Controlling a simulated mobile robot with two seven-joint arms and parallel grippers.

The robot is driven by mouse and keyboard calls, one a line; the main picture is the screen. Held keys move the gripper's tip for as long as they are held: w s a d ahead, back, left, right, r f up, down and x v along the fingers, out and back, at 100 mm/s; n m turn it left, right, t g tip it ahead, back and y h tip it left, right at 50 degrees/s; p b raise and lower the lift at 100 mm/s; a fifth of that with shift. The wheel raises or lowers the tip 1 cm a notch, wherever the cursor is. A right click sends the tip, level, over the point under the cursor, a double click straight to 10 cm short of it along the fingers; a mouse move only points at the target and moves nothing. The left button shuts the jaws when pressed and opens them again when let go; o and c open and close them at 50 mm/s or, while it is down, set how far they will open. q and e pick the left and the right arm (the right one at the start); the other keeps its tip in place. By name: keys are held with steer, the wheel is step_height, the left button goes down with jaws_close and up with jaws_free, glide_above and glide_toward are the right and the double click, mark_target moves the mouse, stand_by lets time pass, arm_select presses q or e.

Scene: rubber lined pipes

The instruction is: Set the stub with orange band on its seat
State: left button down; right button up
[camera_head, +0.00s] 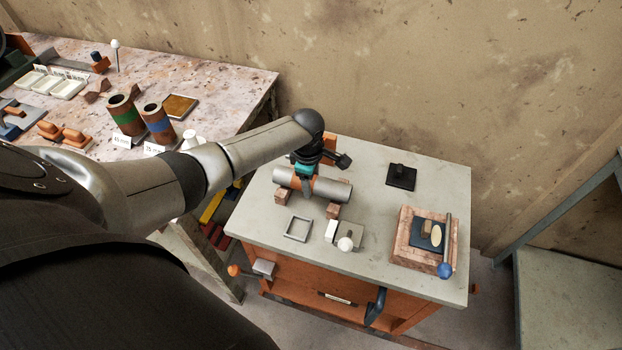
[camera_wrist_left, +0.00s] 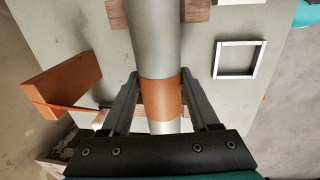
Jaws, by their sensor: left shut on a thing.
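The stub, a grey metal pipe (camera_head: 336,190) with an orange band, lies level over two wooden blocks (camera_head: 283,197) on the grey-topped bench. My left gripper (camera_head: 307,190) reaches down from above and is shut on the stub. In the left wrist view the fingers (camera_wrist_left: 160,90) lie on both sides of the orange band (camera_wrist_left: 162,99), and the pipe (camera_wrist_left: 157,40) runs on past them. One block (camera_wrist_left: 196,10) shows under its far part. I cannot tell if the stub touches the blocks. A square metal frame (camera_head: 298,228) lies flat nearby; I cannot tell which piece is the seat.
An orange block (camera_wrist_left: 62,82) stands near the gripper. A white block and white-knobbed plate (camera_head: 346,243), a black plate (camera_head: 401,177) and a brick-edged tray (camera_head: 402,245) with a blue-ended rod share the bench. The left table holds two banded pipes (camera_head: 126,114).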

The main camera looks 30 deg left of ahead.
arm_select(q)
steer(key=shift+f, duration=0.35)
stand_by(0.4)
steer(key=shift+c, duration=2.1)
jaws_free()
steer(key=o, duration=0.4)
steer(key=shift+c, duration=0.2)
steer(key=shift+f, duration=0.15)
step_height(320, 180, up, 15)
steer(key=s+p, duration=0.2)
steer(key=p, duration=0.3)
steer(key=shift+d, duration=0.2)
